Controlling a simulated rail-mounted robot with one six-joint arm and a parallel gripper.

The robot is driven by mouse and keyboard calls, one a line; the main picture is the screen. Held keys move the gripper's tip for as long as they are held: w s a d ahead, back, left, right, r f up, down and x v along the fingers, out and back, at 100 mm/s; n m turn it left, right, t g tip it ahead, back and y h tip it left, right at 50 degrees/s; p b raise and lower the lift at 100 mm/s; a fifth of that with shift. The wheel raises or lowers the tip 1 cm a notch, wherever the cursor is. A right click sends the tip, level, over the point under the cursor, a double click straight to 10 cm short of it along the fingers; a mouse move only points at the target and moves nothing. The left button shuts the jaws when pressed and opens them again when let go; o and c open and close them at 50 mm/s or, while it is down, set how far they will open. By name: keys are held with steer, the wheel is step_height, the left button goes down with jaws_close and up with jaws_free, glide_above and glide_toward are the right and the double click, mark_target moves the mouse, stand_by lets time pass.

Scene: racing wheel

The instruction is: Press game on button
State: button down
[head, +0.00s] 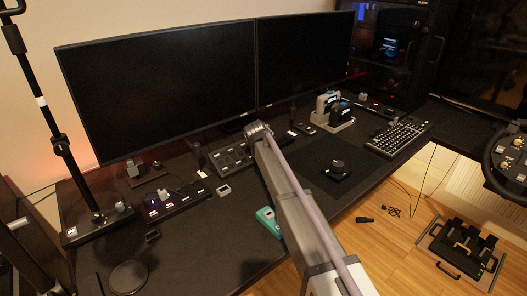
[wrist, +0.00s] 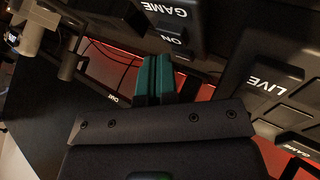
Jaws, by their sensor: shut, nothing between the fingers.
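The game on button (wrist: 190,28) is a dark block with white GAME and ON lettering, upside down at the top of the wrist view. My gripper (wrist: 155,60) shows as two teal fingers shut together, with nothing between them. In the wrist view the fingertips lie just below and left of the ON lettering. I cannot tell whether they touch the button. In the head view, the lettering is too small to read, and I cannot make out the fingertips with certainty.
A dark LIVE button (wrist: 268,85) is close on the right in the wrist view. In the head view, a small button panel (head: 168,205) and a keypad (head: 232,158) sit on the black desk, below two monitors (head: 160,85). A keyboard (head: 398,136) is farther right.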

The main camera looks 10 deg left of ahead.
stand_by(0.4)
steer(key=shift+f+b, duration=0.5)
steer(key=shift+r, duration=0.1)
steer(key=shift+r+p, duration=0.45)
steer(key=shift+p, duration=0.05)
step_height(320, 180, up, 6)
steer(key=p, duration=0.6)
